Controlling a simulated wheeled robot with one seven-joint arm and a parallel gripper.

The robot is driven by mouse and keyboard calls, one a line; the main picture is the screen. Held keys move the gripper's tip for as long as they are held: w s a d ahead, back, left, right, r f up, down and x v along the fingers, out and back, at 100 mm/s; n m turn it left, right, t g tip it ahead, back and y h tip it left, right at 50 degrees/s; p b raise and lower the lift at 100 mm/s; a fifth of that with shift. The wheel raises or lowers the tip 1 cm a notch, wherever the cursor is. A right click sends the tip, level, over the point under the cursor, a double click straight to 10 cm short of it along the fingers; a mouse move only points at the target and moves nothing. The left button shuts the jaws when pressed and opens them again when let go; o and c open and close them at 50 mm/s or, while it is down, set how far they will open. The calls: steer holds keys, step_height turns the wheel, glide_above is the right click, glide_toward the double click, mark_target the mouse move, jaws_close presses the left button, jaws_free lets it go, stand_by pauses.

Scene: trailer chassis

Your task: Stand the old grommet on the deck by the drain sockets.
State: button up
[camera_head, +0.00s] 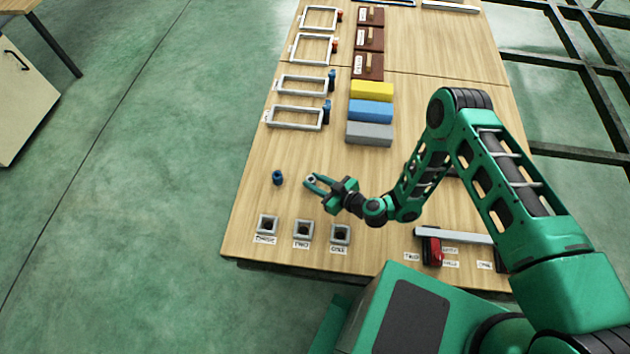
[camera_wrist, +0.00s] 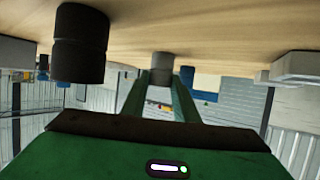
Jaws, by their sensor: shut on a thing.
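My gripper (camera_head: 313,180) is above the deck, just behind the row of drain sockets. It is shut on a small grey grommet (camera_wrist: 162,62), at or very near the deck surface; I cannot tell if it touches. A dark blue cylindrical grommet (camera_head: 278,177) stands upright on the deck just left of my gripper. It shows large and dark in the upside-down wrist view (camera_wrist: 80,45), apart from the fingers. Three square grey drain sockets, left (camera_head: 268,225), middle (camera_head: 303,229) and right (camera_head: 340,233), sit near the deck's front edge with dark openings.
The wooden deck (camera_head: 255,190) is clear around the standing grommet. Yellow (camera_head: 372,91), blue (camera_head: 370,111) and grey (camera_head: 369,134) blocks lie farther back, beside white frames (camera_head: 296,117). A red object (camera_head: 432,250) and a grey bar (camera_head: 453,235) are at front right.

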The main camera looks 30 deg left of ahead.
steer(key=o, duration=1.1)
steer(key=shift+c, duration=0.2)
steer(key=shift+d, duration=0.1)
steer(key=v, duration=1.2)
